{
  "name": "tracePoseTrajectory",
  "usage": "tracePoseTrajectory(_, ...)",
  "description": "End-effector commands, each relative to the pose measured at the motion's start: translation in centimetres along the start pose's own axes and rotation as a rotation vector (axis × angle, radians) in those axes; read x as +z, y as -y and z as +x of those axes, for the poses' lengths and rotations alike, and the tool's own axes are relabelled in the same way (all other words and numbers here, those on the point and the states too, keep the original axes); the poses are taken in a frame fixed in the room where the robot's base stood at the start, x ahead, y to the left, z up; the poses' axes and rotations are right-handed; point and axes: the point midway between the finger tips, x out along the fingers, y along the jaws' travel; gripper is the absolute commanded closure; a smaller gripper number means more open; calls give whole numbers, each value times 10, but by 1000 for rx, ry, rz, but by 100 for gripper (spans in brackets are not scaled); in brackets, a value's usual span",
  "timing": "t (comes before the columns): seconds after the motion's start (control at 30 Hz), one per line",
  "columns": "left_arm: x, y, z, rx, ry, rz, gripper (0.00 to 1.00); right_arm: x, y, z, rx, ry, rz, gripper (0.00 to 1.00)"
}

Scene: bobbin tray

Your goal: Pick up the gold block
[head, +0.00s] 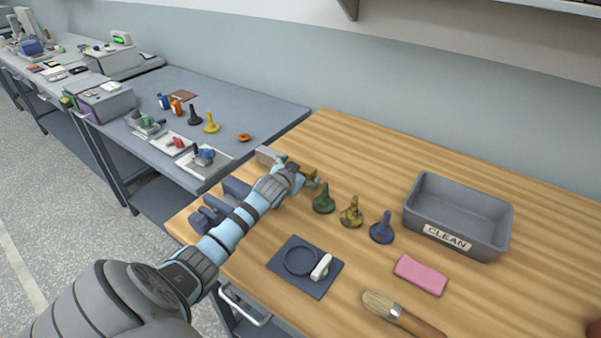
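A small gold-brown block (305,171), which looks like the gold block, shows at the back left of the wooden table. My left arm reaches across the table's left part, and my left gripper (300,180) is right at the block. The gripper and wrist hide part of the block. The fingers are too small and overlapped to tell whether they are open or closed on it, or whether the block is off the table. My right gripper is not in view.
Green (324,198), mottled yellow (351,212) and blue (382,228) bobbin-like pieces stand right of the gripper. A grey CLEAN bin (473,246), pink sponge (420,275), brush (397,312) and dark mat (293,285) lie around. A grey bench (240,104) stands left.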

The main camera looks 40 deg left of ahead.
Motion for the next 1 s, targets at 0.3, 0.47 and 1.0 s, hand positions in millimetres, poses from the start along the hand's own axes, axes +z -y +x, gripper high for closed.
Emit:
tracePoseTrajectory(0.3,-3,0,0,-1,-8,3,76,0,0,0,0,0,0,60)
tracePoseTrajectory(0.47,-3,0,0,-1,-7,3,76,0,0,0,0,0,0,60)
tracePoseTrajectory(1.0,-79,23,-40,-2,-13,4,79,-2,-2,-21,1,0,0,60)
